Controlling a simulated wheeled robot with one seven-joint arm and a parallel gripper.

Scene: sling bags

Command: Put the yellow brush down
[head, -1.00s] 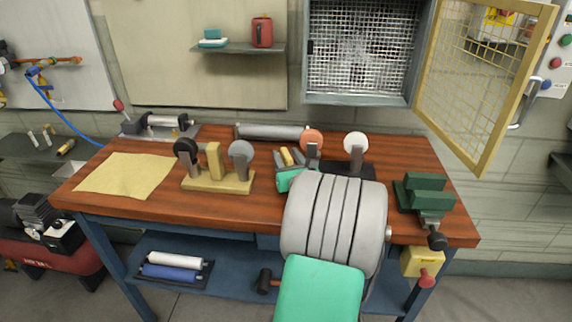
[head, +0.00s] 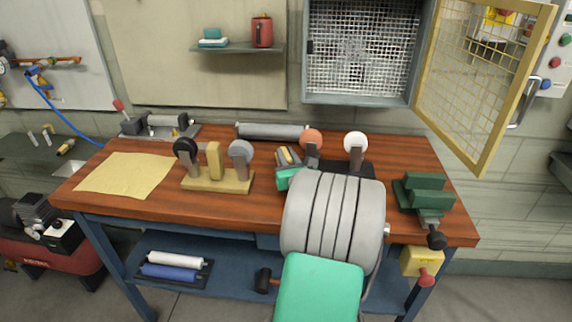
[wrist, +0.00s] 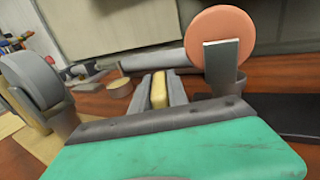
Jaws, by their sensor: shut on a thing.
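The yellow brush shows as a small yellow block (wrist: 158,90) between my fingers in the wrist view. My gripper (wrist: 160,84) is shut on it. In the head view, my gripper (head: 287,157) is over the middle of the wooden bench top (head: 262,205), with a bit of the yellow brush (head: 284,155) showing between the grey fingers. My own arm hides the bench just in front of it. I cannot tell whether the brush touches the bench.
An orange disc (head: 311,139) and a white disc (head: 355,143) stand close right of my gripper. A wooden stand (head: 218,183) with upright discs is on the left, beside a yellow sheet (head: 126,175). A green vise (head: 424,190) is right. Bare bench lies between stand and arm.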

